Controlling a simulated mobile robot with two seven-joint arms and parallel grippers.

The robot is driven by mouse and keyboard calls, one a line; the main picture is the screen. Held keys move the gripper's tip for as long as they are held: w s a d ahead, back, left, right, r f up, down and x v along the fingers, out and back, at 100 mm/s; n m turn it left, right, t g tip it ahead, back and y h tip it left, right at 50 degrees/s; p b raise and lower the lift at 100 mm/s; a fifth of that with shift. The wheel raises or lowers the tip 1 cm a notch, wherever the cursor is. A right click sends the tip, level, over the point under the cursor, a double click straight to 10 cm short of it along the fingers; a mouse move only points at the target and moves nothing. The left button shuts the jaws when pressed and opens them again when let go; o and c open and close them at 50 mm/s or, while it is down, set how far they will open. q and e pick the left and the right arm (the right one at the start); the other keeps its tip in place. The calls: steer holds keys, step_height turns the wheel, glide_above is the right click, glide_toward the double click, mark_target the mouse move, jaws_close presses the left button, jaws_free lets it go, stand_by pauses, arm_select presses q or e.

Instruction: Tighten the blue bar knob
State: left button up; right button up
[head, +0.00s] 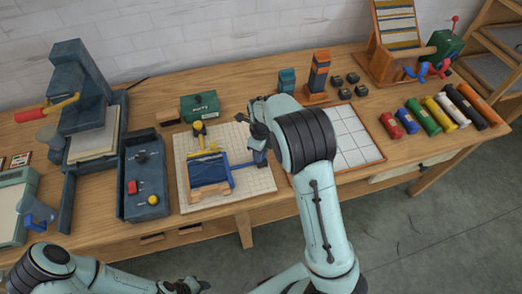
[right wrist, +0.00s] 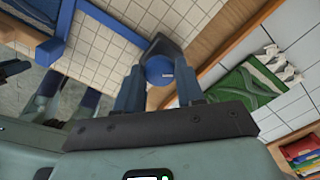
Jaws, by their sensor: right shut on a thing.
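The blue bar knob (right wrist: 160,68) shows in the right wrist view, between the two fingers of my right gripper (right wrist: 158,85). That gripper is shut on it. In the head view, my right gripper (head: 258,138) is at the right end of the blue bar (head: 246,164), and my forearm and wrist hide part of the area. The bar belongs to a blue frame around a wooden block with blue material (head: 208,172) on a gridded board (head: 235,192).
A wood-framed white tiled tray (head: 374,158) lies right of the board. A green piece with white tassels (right wrist: 250,82) shows in the right wrist view. A dark control box (head: 146,180) stands left, a green box (head: 200,106) behind. Several coloured rolls (head: 424,117) lie far right.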

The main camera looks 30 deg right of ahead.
steer(key=o, duration=1)
steer(key=shift+o, duration=0.2)
arm_select(q)
steer(key=shift+w+r+p, duration=0.65)
steer(key=shift+w+r, duration=0.2)
steer(key=shift+w, duration=0.1)
arm_select(e)
step_height(320, 180, up, 14)
steer(key=shift+f, duration=0.25)
arm_select(q)
steer(key=shift+s, duration=0.1)
arm_select(e)
steer(key=shift+f, duration=0.1)
